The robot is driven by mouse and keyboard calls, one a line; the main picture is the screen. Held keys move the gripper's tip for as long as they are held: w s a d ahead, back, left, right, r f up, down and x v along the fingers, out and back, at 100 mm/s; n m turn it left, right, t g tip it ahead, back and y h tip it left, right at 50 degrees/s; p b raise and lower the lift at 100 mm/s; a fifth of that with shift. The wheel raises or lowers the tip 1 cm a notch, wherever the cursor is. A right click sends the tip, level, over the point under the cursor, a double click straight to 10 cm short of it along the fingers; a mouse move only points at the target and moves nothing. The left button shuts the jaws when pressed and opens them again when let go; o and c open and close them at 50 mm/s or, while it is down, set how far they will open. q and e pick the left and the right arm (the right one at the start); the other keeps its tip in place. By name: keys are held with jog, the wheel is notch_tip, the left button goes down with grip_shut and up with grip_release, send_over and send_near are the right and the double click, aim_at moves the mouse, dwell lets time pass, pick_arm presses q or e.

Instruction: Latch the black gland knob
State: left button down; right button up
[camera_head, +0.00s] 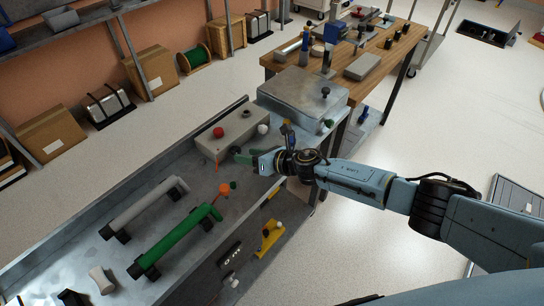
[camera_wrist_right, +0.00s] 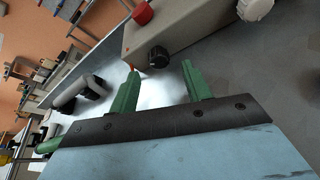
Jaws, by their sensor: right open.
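A black knob (camera_wrist_right: 158,56) sticks out of the side of the beige box (camera_wrist_right: 195,28) in the right wrist view. In the head view a dark knob (camera_head: 235,150) shows at the box's near side, close to my fingers. My right gripper (camera_wrist_right: 160,72) has its two green fingers apart, with nothing between them. The knob appears just beyond the gap between the fingertips; I cannot tell whether they touch it. In the head view my right gripper (camera_head: 245,158) is beside the box (camera_head: 228,133). My left gripper is out of view.
The box carries a red knob (camera_head: 218,132) and a white knob (camera_head: 263,129) on the grey bench. A green cylinder (camera_head: 175,241) and a grey cylinder (camera_head: 143,206) lie to the left. A metal case (camera_head: 302,92) stands behind my right wrist.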

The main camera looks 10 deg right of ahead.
jog(key=p+v, duration=0.2)
jog(key=v, duration=0.9)
jog(key=shift+d, duration=0.1)
